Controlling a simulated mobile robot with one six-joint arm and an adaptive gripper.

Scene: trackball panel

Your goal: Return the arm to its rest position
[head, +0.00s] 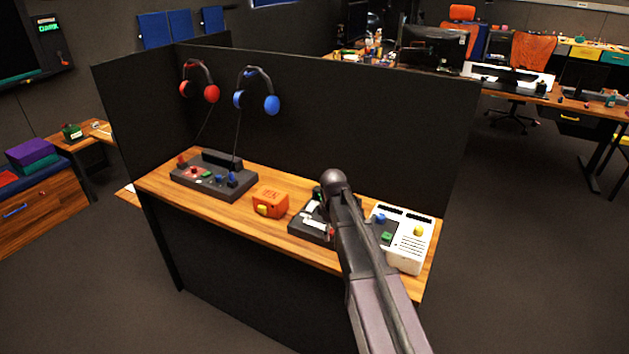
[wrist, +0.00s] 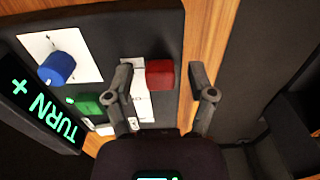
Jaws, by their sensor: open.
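My arm reaches in over the desk in the head view and covers part of a dark panel (head: 299,228). My gripper is hard to make out there. In the wrist view my gripper (wrist: 161,84) is open with nothing held. A red block-like control (wrist: 160,74) shows between its two fingers, on the dark panel (wrist: 150,20); I cannot tell how far below the fingertips it lies. A blue knob (wrist: 57,68) on a white plate and a green button (wrist: 88,104) are left of the fingers. A display (wrist: 45,108) reads "TURN +".
An orange box (head: 270,203) and a dark control box (head: 213,178) stand left on the wooden desk (head: 245,222). A white console (head: 410,243) is right of my arm. A dark partition (head: 330,110) with red and blue headphones stands behind. Floor at right is clear.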

